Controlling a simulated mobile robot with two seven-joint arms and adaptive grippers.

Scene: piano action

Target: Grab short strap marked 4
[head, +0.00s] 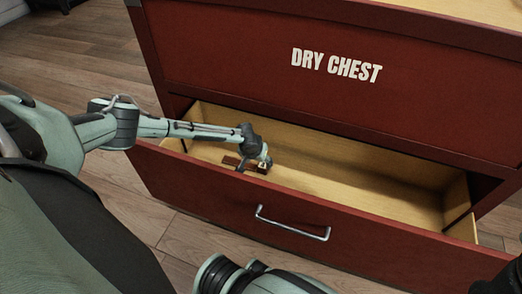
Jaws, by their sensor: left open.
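My left gripper (254,164) reaches down into the open drawer near its left end, and its jaws are open. Small dark red-brown pieces (231,161) lie on the drawer floor beside and under its fingers. A small pale spot shows at the fingertips. The pieces may be straps, but they are too small and too covered by the fingers to tell, and no number 4 can be read. I cannot tell whether the fingers touch them. My right gripper is not clearly shown.
The open drawer (375,178) has a pale wood inside, bare to the right of my left gripper. Its red front carries a metal handle (292,224). The red chest (240,65) above is lettered DRY CHEST. Wood-plank floor (75,60) lies to the left.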

